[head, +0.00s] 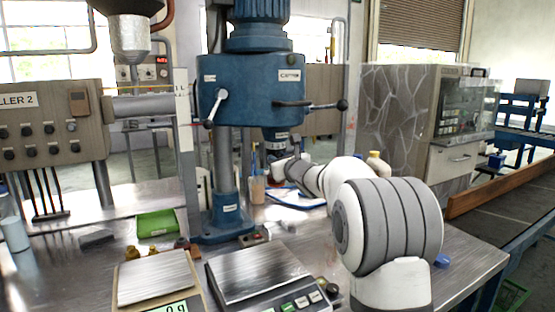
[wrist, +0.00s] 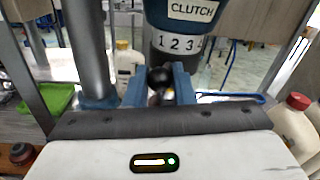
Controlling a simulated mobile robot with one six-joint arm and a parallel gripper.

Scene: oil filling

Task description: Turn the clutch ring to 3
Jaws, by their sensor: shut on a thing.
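The clutch ring (wrist: 178,44) is a grey band marked 1, 2, 3 under a blue housing labelled CLUTCH (wrist: 193,9) in the wrist view. A black ball knob (wrist: 160,78) sits below the numbers, between the blue fingertips of my gripper (wrist: 160,86), which is shut on it. The knob's stem and any pointer mark are hidden, so I cannot tell the exact setting. In the head view the blue machine head (head: 250,97) stands on its column, and my white arm reaches to its lower right side. The fingertips are not clear there.
Two black-knobbed levers stick out of the machine head, one at left (head: 209,124) and one at right (head: 341,105). Two scales (head: 153,278) (head: 257,275) and a green pad (head: 156,223) lie on the steel table. A red-capped bottle (wrist: 297,122) stands right of my gripper.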

